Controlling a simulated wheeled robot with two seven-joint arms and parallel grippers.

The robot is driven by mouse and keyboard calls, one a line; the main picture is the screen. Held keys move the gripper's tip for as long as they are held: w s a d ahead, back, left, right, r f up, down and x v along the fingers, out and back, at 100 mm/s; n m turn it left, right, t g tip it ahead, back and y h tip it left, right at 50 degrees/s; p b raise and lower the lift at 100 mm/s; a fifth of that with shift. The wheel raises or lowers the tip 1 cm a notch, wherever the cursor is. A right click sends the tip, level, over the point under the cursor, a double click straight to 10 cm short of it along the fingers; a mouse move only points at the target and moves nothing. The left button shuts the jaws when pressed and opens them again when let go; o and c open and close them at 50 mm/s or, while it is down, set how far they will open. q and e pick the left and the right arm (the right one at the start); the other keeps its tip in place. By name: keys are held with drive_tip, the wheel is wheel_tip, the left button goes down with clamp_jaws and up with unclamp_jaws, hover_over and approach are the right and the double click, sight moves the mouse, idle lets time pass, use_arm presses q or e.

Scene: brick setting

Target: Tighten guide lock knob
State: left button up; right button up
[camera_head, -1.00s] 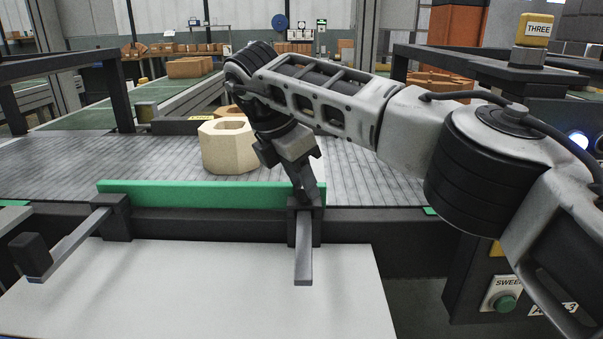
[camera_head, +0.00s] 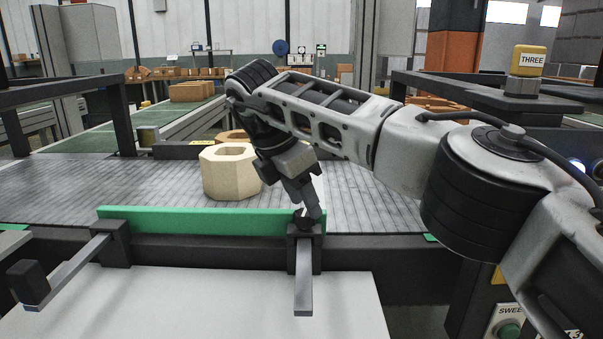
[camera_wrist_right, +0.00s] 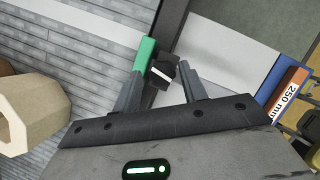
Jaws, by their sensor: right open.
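A green guide rail (camera_head: 200,221) runs along the near edge of the conveyor; its end also shows in the right wrist view (camera_wrist_right: 146,55). A dark knob (camera_head: 303,222) sits on top of the right black clamp bracket (camera_head: 304,255), at the rail's right end. My right gripper (camera_head: 312,208) is open and points down, with its fingertips just above or beside the knob. In the wrist view, a small black block with a white strip (camera_wrist_right: 163,72) shows between its fingertips; I cannot tell whether they touch it. My left gripper is not in view.
A pale octagonal block with a hole (camera_head: 229,172) stands on the grey conveyor (camera_head: 100,185), left of my right gripper. A second bracket (camera_head: 116,243) with a metal rod holds the rail's left side. A white panel (camera_head: 200,300) lies in front. A yellow "THREE" box stands at right.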

wheel_tip(320, 180, up, 2)
drive_tip(key=s+r+b, duration=0.1)
drive_tip(key=s+r, duration=0.8)
drive_tip(key=s, duration=0.5)
drive_tip(key=shift+r, duration=0.2)
drive_tip(key=shift+d, duration=0.1)
